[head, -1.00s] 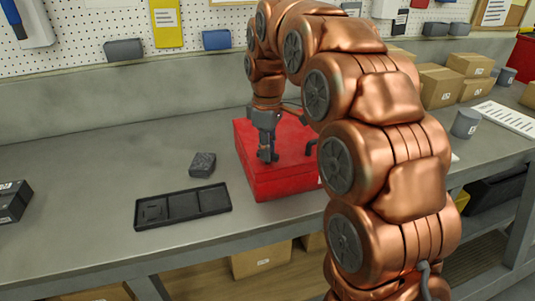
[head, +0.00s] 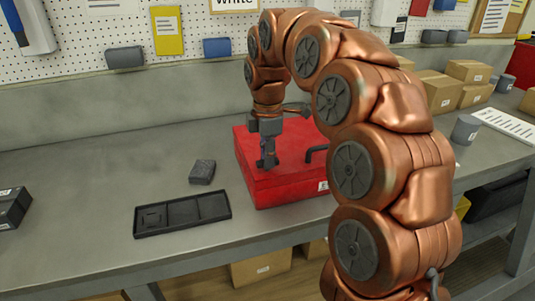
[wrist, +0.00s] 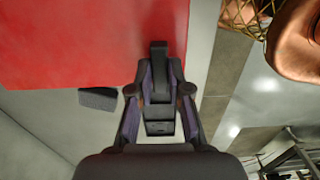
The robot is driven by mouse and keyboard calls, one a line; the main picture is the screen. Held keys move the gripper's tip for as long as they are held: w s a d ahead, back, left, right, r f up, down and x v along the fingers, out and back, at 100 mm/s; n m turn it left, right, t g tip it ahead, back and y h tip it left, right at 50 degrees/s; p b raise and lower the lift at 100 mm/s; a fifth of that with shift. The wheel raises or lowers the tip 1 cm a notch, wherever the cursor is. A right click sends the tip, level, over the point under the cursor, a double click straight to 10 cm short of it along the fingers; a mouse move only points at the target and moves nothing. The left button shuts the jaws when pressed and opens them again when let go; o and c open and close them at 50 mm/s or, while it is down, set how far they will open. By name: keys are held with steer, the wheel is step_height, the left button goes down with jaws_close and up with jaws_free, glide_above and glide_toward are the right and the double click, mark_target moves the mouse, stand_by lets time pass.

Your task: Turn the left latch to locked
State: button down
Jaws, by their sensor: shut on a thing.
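A red box (head: 285,190) stands on the grey bench below my arm, and it fills the upper left of the wrist view (wrist: 60,40). My gripper (head: 267,161) points down at the left part of the box's top. In the wrist view my gripper (wrist: 160,78) is shut on a dark latch lever (wrist: 158,52), with one finger on each side of it. The lever lies over the red surface and runs back between the fingers. My fingers hide the latch in the head view, so its locked or unlocked mark cannot be read.
A black arched handle (head: 316,153) is right of my gripper on the box. A small dark block (head: 202,172) and a black compartment tray (head: 183,213) lie left of the box. A grey cup (head: 466,129) and cardboard boxes (head: 468,70) stand at right. The left bench is mostly clear.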

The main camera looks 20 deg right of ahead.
stand_by(0.5)
steer(key=c, duration=1.1)
jaws_free()
steer(key=shift+a+r, duration=0.1)
steer(key=shift+r, duration=3.75)
